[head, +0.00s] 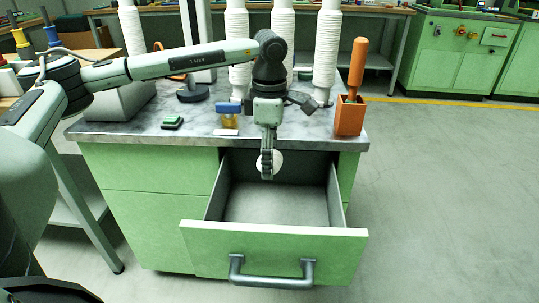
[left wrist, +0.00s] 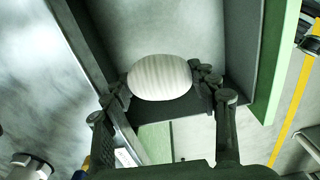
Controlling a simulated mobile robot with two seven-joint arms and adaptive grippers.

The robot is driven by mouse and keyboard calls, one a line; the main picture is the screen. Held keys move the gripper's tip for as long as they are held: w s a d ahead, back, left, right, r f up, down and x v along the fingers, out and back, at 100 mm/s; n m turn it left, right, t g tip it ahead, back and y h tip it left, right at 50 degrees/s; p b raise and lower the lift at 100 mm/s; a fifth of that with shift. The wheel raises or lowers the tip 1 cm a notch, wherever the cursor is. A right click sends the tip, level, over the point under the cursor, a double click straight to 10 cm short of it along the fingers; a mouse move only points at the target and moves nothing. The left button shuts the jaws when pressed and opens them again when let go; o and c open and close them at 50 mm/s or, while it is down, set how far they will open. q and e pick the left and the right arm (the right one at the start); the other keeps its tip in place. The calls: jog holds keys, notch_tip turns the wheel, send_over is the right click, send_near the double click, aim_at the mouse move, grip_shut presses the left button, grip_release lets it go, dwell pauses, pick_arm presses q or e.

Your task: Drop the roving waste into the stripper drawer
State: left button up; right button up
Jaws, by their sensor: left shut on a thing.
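My left gripper (head: 267,172) hangs pointing down over the back part of the open stripper drawer (head: 272,241). It is shut on the roving waste (head: 277,160), a white rounded wad. In the left wrist view the roving waste (left wrist: 160,77) sits between the two fingertips, with the grey drawer floor behind it. The drawer is pulled out from the green cabinet, and its visible floor is bare. In the head view the gripper hides part of the wad. My right gripper is not in view.
The marbled worktop (head: 190,119) lies behind the drawer. On it stand an orange holder (head: 349,117) with an orange-handled tool, a blue and amber item (head: 229,112), a small green item (head: 172,123) and tall white ribbed columns (head: 327,50). The floor at right is clear.

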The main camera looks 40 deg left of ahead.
pick_arm(q)
jog(key=o, duration=1)
jog(key=shift+r, duration=0.1)
notch_tip(320, 180, up, 12)
jog(key=shift+f, duration=0.1)
dwell(0.4)
